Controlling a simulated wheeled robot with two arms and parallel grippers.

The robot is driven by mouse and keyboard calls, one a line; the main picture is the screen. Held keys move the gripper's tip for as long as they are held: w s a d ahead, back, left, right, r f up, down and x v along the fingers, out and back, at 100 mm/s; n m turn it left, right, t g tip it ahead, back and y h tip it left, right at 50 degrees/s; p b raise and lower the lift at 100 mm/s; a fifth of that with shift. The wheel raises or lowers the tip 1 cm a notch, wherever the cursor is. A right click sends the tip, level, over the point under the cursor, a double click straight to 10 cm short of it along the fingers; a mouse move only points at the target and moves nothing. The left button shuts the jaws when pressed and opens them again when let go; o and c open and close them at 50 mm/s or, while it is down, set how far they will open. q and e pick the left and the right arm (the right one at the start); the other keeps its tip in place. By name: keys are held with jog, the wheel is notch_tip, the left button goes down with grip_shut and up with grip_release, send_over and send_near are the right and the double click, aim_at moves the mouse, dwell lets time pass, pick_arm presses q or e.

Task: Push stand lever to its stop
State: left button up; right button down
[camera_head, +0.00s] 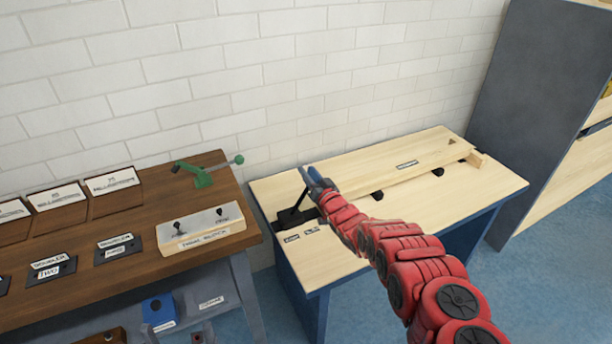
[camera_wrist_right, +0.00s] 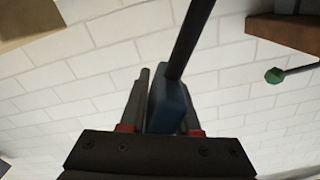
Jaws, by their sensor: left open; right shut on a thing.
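The stand lever (camera_head: 303,195) is a black rod rising, tilted, from a black base (camera_head: 292,218) at the left end of the light wooden table. My left gripper is not in view.
A long wooden beam (camera_head: 405,175) lies along the light table (camera_head: 440,210). The dark wooden table (camera_head: 130,215) at left holds a green lever device (camera_head: 205,176) and a switch box (camera_head: 200,230). A white brick wall (camera_head: 220,75) stands close behind; a grey cabinet (camera_head: 535,100) is at right.

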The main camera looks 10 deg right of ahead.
jog(key=shift+d+f, duration=0.2)
jog(key=shift+d, duration=0.05)
jog(key=c, duration=1)
grip_release()
jog(key=shift+o, duration=1.4)
jog(key=shift+w+d+f, duration=0.1)
